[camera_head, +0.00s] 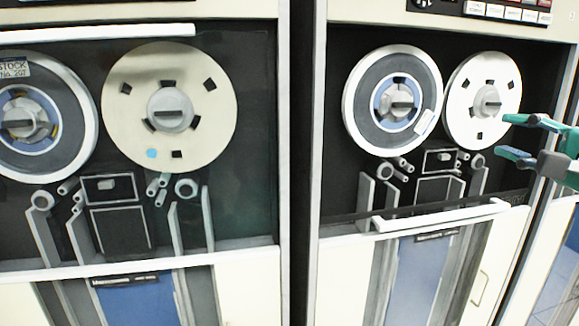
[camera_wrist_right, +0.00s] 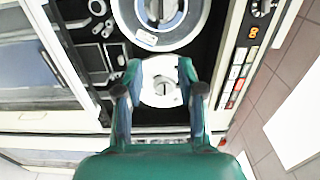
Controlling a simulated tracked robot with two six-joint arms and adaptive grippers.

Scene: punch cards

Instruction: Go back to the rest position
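My right gripper (camera_head: 511,137) comes in from the right edge in the head view, with its two green and grey fingers spread apart. It is in front of the right tape cabinet, beside the white reel (camera_head: 461,103). In the right wrist view the gripper (camera_wrist_right: 160,72) is also open, and nothing is held between its fingers. The white reel (camera_wrist_right: 159,98) shows behind the gap between them. Whether a finger touches the cabinet cannot be told. My left gripper is in neither view.
The left tape cabinet (camera_head: 245,262) and the right tape cabinet (camera_head: 345,285) stand side by side. A white bar handle (camera_head: 440,216) lies across the right one. The right wrist view shows a coloured button panel (camera_wrist_right: 240,72) and tiled floor (camera_wrist_right: 285,75).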

